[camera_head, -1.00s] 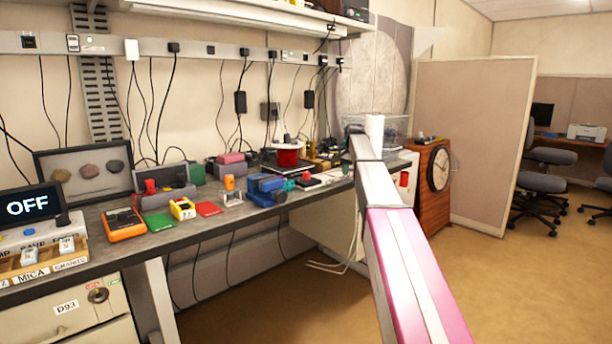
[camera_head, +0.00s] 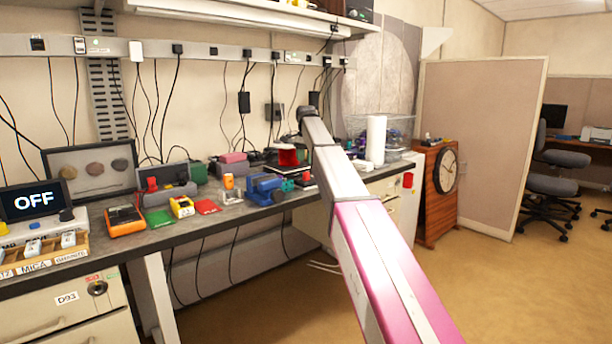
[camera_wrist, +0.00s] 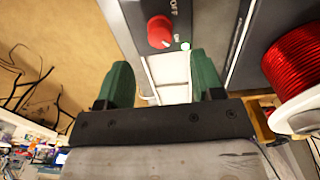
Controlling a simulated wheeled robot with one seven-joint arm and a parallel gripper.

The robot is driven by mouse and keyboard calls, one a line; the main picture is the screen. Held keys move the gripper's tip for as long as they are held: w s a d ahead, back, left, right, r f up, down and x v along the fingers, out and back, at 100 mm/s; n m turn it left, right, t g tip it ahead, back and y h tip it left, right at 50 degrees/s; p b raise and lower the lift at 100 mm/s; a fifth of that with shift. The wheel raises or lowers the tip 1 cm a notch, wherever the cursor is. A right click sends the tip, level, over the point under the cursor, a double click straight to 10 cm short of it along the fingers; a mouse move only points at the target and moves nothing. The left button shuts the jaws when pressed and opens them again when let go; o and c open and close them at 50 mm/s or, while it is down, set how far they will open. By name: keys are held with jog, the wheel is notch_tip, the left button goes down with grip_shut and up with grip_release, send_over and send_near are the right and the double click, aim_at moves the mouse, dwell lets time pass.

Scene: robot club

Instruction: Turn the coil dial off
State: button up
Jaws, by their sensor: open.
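The red coil dial (camera_wrist: 160,32) sits on a dark panel at the top of the wrist view, with OFF and ON lettering beside it. A small pale mark on its rim lies toward the ON side. A small light (camera_wrist: 185,46) glows near ON. My gripper (camera_wrist: 162,80) is open, its two green fingers apart and empty. In the wrist view the dial appears beyond the fingertips, between them and not touched. In the head view my forearm hides the gripper. A red wire spool (camera_wrist: 299,72) stands to the right of the dial.
The workbench (camera_head: 115,240) holds a blue vise (camera_head: 265,188), an orange multimeter (camera_head: 124,220) and several small items. The spool also shows in the head view (camera_head: 290,157), close to my arm. A white paper roll (camera_head: 376,138) stands right of my arm. The floor in front is clear.

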aim_at(306, 173)
notch_tip(306, 173, down, 7)
jog(key=shift+f, duration=0.1)
dwell(0.4)
jog(key=c, duration=0.9)
